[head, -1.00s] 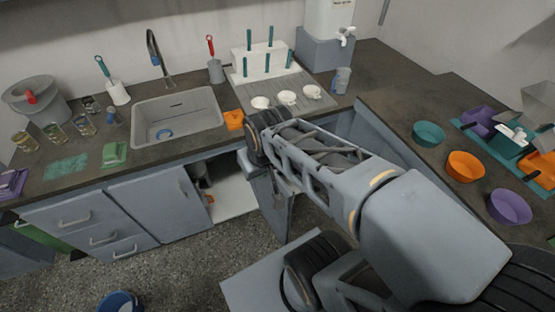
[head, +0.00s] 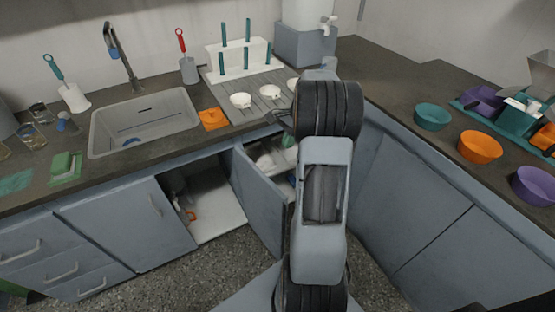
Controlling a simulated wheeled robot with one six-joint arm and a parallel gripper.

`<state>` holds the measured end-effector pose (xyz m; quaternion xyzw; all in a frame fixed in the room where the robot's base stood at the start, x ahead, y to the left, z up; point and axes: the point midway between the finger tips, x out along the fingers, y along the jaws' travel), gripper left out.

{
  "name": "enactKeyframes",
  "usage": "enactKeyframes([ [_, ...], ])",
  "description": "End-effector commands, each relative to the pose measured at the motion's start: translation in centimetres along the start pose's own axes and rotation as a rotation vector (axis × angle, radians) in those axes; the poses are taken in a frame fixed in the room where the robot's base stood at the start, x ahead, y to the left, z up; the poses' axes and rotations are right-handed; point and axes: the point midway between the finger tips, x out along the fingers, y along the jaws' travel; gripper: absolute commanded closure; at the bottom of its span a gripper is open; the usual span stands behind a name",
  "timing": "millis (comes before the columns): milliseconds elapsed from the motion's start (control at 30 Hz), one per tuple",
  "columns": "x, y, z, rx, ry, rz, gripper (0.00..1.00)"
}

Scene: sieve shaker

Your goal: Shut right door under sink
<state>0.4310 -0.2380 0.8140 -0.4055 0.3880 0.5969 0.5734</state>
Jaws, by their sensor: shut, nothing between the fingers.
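The right door under the sink (head: 261,205) stands open in the head view, swung out from the cabinet front over the floor. Part of its free edge is close to my arm in the picture; I cannot tell whether they touch. The sink (head: 145,120) is above.
Right of the open door, another cabinet space shows pale dishes (head: 268,160). An orange sponge (head: 213,119), a drying rack (head: 240,63) and cups (head: 240,100) sit on the counter. Bowls (head: 480,147) stand on the right counter. Speckled floor (head: 195,278) is clear before the cabinet.

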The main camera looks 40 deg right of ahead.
Motion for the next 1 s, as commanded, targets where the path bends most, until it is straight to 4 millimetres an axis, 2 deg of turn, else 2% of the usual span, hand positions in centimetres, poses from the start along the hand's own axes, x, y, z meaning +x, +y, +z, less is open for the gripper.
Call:
enactKeyframes([
  [533, 9.8, 0.1, -0.1, 0.004, -0.004, 0.003, 1.00],
  [733, 10.3, 0.0, 2.4, 0.000, -0.002, 0.002, 1.00],
  [1000, 10.8, 0.0, 3.6, 0.003, -0.002, 0.000, 1.00],
])
